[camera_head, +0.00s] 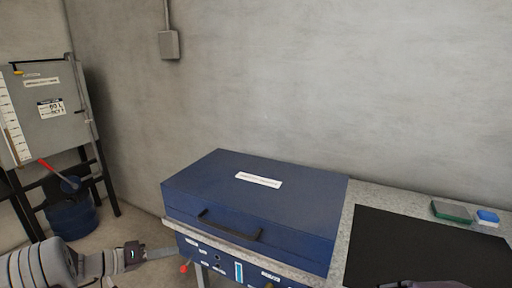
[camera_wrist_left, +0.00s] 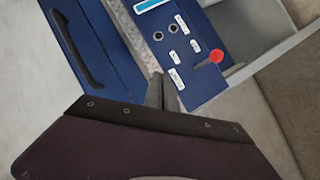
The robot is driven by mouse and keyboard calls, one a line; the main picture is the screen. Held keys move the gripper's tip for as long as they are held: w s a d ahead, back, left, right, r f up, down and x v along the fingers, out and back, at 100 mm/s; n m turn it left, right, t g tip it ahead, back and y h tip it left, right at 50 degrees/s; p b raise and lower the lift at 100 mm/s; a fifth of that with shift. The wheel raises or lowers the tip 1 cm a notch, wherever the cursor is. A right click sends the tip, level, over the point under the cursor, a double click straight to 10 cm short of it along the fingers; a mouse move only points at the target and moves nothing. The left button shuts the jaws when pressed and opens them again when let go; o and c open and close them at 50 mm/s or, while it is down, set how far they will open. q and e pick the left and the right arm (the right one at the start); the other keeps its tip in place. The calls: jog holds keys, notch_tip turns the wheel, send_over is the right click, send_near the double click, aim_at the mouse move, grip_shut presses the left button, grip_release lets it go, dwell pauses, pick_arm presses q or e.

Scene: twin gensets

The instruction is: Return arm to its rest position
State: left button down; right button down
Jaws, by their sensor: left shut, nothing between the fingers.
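My left arm comes in from the lower left of the head view. Its gripper (camera_head: 162,253) is shut and empty, in front of the left end of the blue genset's control panel (camera_head: 240,272). In the left wrist view the shut fingertips (camera_wrist_left: 163,92) show beside the panel, which carries a red knob (camera_wrist_left: 216,56), round sockets and white labels. I cannot tell whether they touch it. A dark part at the bottom right edge of the head view looks like my right gripper; its fingers are not clear.
A blue lidded case (camera_head: 262,196) with a black handle sits on the speckled bench. A black mat (camera_head: 425,246), a green box (camera_head: 451,211) and a blue-white box (camera_head: 487,217) lie right. A grey tank (camera_head: 45,115) on a black stand and a blue container (camera_head: 72,217) stand left.

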pick_arm(q)
jog(key=s+d+m+g, duration=0.2)
jog(key=s+d+g, duration=0.1)
jog(key=d, duration=0.5)
jog(key=s+d+m+g, duration=0.2)
jog(key=d+m+g, duration=0.1)
jog(key=d, duration=0.5)
jog(key=s+d+f+m+g+y, duration=0.1)
jog(key=s+d+g+y, duration=0.15)
jog(key=s, duration=0.25)
jog(key=s+d+f+g+y, duration=0.1)
jog(key=s+d+f, duration=0.15)
jog(key=s, duration=0.25)
jog(key=s+a+f+n+y, duration=0.2)
jog(key=s+a+f+y, duration=0.4)
jog(key=s+a+y, duration=0.15)
notch_tip(320, 180, up, 22)
jog(key=w+a+n+t+p, duration=0.1)
jog(key=n+p, duration=0.2)
jog(key=p, duration=1.8)
jog(key=shift+w+a+n+p, duration=0.3)
jog(key=shift+w+a+p, duration=0.05)
jog(key=shift+a+p, duration=0.05)
jog(key=shift+f, duration=0.1)
